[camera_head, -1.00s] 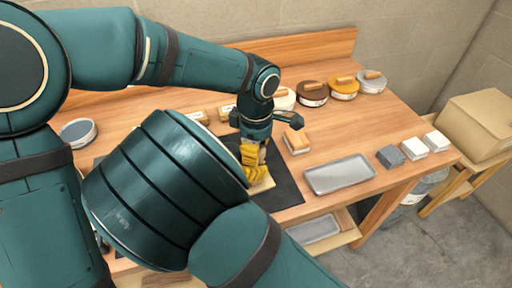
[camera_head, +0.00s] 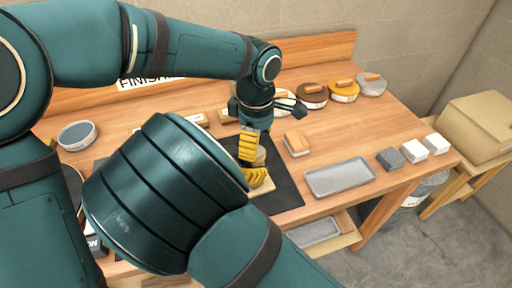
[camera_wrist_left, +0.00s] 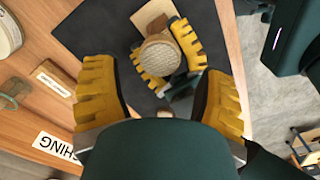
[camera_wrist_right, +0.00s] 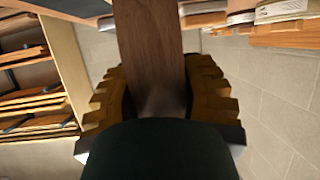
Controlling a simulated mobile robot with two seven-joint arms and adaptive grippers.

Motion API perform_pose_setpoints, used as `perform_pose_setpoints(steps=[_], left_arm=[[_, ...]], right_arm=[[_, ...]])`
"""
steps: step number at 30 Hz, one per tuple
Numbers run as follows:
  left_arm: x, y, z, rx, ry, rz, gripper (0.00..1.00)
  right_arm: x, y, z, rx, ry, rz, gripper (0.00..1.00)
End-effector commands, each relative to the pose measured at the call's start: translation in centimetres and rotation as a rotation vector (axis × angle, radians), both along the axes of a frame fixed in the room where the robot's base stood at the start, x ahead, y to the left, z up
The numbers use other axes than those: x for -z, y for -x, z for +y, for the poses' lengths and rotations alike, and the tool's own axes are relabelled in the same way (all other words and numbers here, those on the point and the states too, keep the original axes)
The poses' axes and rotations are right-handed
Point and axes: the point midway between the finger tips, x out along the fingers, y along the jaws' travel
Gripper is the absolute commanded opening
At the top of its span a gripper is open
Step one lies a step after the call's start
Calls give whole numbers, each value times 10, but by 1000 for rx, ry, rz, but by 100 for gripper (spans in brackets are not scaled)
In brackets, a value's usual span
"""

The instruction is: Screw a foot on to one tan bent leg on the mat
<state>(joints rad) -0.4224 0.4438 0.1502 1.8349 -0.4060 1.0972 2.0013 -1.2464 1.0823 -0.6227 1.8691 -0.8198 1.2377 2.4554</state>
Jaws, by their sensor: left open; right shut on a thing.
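My right gripper (camera_head: 258,179) is low over the black mat (camera_head: 285,188), largely behind my own arm. In the right wrist view it is shut on a brown wooden piece (camera_wrist_right: 150,50), probably the bent leg. A round tan piece with a speckled top (camera_wrist_left: 161,55) sits at my right gripper's yellow fingers in the left wrist view. I cannot tell whether it is the foot or the leg's end. My left gripper (camera_head: 249,148) points down just above it. Its fingers (camera_wrist_left: 160,80) are open and wide apart, with the round piece beyond and between them.
A pale tan piece (camera_wrist_left: 152,14) lies on the mat beside the round piece. A grey tray (camera_head: 340,175), a wooden-topped block (camera_head: 297,143) and small grey and white blocks stand right. Several round lidded tins (camera_head: 312,95) line the back. My arm hides the table's front left.

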Motion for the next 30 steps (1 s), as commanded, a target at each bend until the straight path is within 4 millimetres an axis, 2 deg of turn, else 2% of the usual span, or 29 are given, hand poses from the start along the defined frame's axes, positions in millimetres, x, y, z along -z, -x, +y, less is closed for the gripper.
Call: perform_pose_setpoints(steps=[3, 13, 22, 30], left_arm=[[-7, 0, 0, -1, 0, 0, 72], [-9, 0, 0, -10, 1, 0, 73], [-39, 0, 0, -249, 2, -2, 73], [-43, 0, 0, -286, 1, 1, 73]], right_arm=[[1, 0, 0, 1, 0, 2, 0], [1, 0, 0, 1, 0, 2, 0], [1, 0, 0, 1, 0, 2, 0], [1, 0, 0, 1, 0, 2, 0]])
